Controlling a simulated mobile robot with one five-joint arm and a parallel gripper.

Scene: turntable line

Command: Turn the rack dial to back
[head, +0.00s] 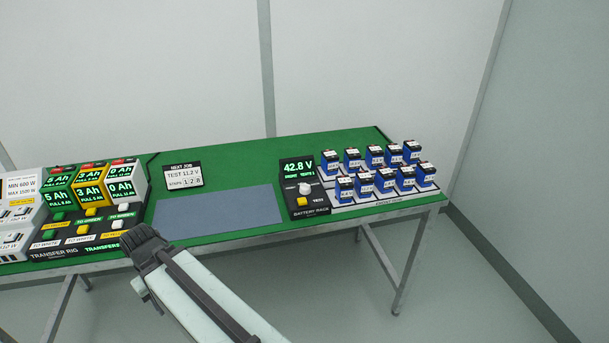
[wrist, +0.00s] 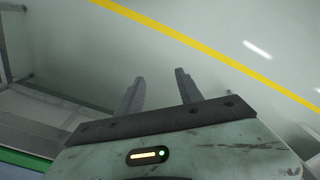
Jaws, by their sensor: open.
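The battery rack unit (head: 304,207) stands on the green bench right of centre in the head view. Its screen (head: 298,168) reads 42.8 V, with smaller words below that seem to include FRONT. A pale round dial (head: 305,188) sits on its face, above a yellow button (head: 302,201). I cannot make out the dial's pointer. My arm reaches up from the bottom of the head view, well left of the rack and apart from it. In the wrist view my gripper (wrist: 160,88) is open and empty, with bare floor beyond its two fingers.
Several blue batteries (head: 375,156) stand in two rows right of the dial. A grey-blue mat (head: 217,208) lies bare on the bench (head: 245,150). A job card (head: 183,175) stands behind it. A yellow floor line (wrist: 190,40) shows in the wrist view.

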